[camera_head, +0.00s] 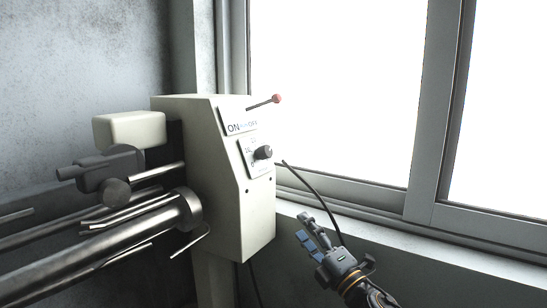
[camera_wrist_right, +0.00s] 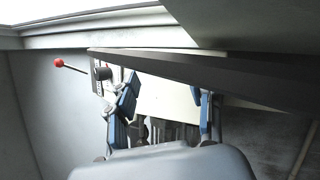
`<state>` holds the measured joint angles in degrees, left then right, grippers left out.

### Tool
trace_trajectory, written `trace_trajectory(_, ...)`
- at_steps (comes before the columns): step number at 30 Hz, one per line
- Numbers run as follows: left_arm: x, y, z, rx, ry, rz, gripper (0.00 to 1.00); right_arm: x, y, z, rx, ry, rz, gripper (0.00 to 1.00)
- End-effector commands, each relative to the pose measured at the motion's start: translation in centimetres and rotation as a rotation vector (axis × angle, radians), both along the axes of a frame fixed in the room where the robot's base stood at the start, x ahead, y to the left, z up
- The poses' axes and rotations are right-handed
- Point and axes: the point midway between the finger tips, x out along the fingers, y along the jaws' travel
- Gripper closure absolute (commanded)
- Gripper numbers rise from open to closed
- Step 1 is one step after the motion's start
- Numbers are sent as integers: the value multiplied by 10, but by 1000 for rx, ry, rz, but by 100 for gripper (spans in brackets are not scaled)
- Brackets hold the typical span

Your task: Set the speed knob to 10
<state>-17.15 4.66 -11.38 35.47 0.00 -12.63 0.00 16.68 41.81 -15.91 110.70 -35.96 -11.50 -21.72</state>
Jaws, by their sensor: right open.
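The speed knob (camera_head: 263,153) is a dark round knob on a white dial plate on the side panel of a cream machine (camera_head: 215,190). In the right wrist view the knob (camera_wrist_right: 103,73) shows just left of the nearer finger. The dial's numbers are too small to read. My right gripper (camera_head: 308,237) is open and empty, below and right of the knob and apart from the panel. Its blue-padded fingers stand spread in the right wrist view (camera_wrist_right: 165,105). My left gripper is not in view.
A red-tipped lever (camera_head: 265,102) juts out above the knob, beside an ON/OFF label (camera_head: 242,126). Metal rods (camera_head: 90,255) lie left of the machine. A window ledge (camera_head: 400,242) runs behind my right gripper.

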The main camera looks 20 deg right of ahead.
Motion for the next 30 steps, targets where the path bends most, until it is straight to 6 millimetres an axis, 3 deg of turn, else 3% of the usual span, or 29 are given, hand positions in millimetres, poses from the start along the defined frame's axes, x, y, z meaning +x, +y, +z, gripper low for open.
trace_trajectory(1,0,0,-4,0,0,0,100,-5,8,50,-191,-143,41,48)
trace_trajectory(3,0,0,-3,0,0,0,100,-9,14,92,-453,-280,82,48)
trace_trajectory(6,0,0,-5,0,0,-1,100,-21,12,136,-835,-436,116,48)
trace_trajectory(9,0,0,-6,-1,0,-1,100,-31,-1,158,-1142,-513,124,48)
trace_trajectory(13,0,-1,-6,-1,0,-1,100,-40,-23,171,-1390,-536,123,48)
trace_trajectory(18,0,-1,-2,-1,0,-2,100,-40,-31,176,-1494,-535,126,48)
trace_trajectory(23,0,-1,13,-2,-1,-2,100,-24,-14,180,-1490,-537,128,48)
trace_trajectory(30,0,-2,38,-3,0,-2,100,15,22,181,-1486,-537,129,48)
